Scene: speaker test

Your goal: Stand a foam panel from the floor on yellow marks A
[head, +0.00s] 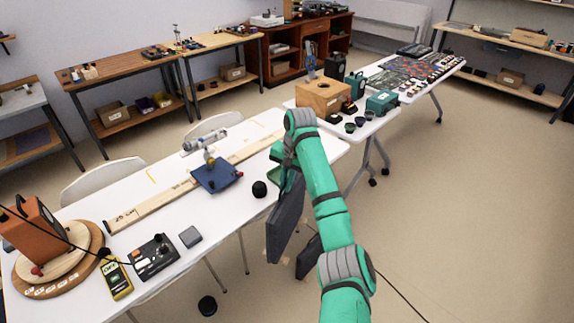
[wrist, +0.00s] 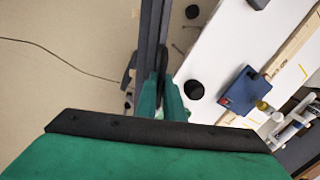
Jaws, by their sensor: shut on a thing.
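My gripper (wrist: 162,92) is shut on a dark grey foam panel (head: 285,222). The panel hangs upright and slightly tilted beside the near long edge of the white table (head: 158,232), with its lower part below the tabletop level. In the wrist view the panel (wrist: 149,45) shows edge-on between the green fingers. A second dark foam panel (head: 308,258) is low by the floor, partly hidden by my arm. Yellow marks show on the tabletop: one corner mark (head: 151,176) at the left and another (head: 258,124) near the far edge. I cannot read which are A.
A wooden rail (head: 150,206) runs along the table. A blue base (head: 216,176) with a silver device and a black ball (head: 259,189) stand near the panel. An orange speaker box (head: 34,232) is at the left end. A black cable crosses the floor.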

